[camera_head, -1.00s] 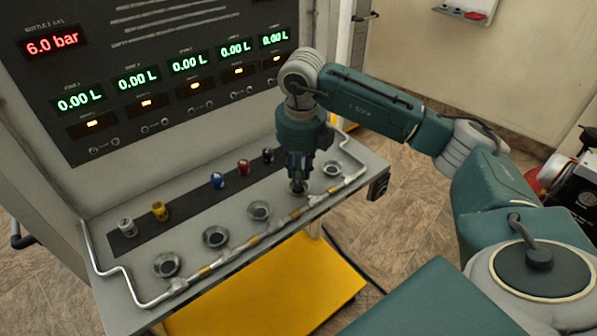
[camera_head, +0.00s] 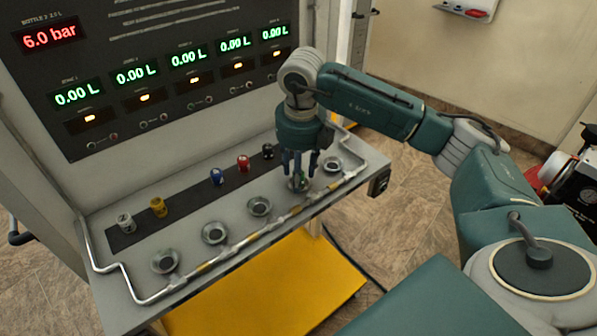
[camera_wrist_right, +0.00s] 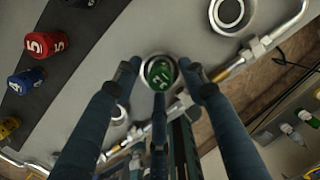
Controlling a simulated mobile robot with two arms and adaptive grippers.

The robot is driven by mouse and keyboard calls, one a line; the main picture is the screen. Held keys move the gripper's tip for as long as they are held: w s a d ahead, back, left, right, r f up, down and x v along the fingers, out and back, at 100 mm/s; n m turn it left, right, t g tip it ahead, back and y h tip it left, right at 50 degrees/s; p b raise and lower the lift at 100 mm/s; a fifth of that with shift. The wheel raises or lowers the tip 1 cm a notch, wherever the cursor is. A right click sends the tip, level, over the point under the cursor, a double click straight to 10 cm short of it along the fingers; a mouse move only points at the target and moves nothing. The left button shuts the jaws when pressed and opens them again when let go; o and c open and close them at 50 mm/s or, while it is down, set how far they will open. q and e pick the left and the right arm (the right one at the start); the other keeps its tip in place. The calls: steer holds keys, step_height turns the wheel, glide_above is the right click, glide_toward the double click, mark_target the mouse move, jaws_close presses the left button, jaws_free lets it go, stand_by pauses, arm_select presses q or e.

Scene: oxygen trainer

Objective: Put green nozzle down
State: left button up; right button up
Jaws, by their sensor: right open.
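The green nozzle (camera_wrist_right: 161,73) sits in a round metal socket on the grey shelf, seen from above in the right wrist view. In the head view only a bit of green (camera_head: 302,177) shows between the fingers. My right gripper (camera_head: 299,174) is above this socket, pointing down. Its fingers are spread apart around the nozzle in the right wrist view (camera_wrist_right: 160,80), with gaps between fingers and nozzle. The nozzle's lower part is hidden in the socket. My left gripper is not in view.
Silver, yellow, blue (camera_head: 216,177), red (camera_head: 243,163) and black (camera_head: 267,151) nozzles stand on the dark strip behind. Empty sockets (camera_head: 259,206) lie left of my gripper, and one (camera_head: 333,164) lies right. A metal pipe (camera_head: 237,252) runs along the front edge. A display panel rises behind.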

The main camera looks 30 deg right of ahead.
steer(key=shift+r+p, duration=0.4)
steer(key=shift+r, duration=0.2)
steer(key=shift+w+r, duration=0.1)
steer(key=shift+r, duration=0.3)
step_height(320, 180, up, 11)
steer(key=s+b, duration=0.1)
steer(key=shift+s+a, duration=0.15)
steer(key=shift+a, duration=0.05)
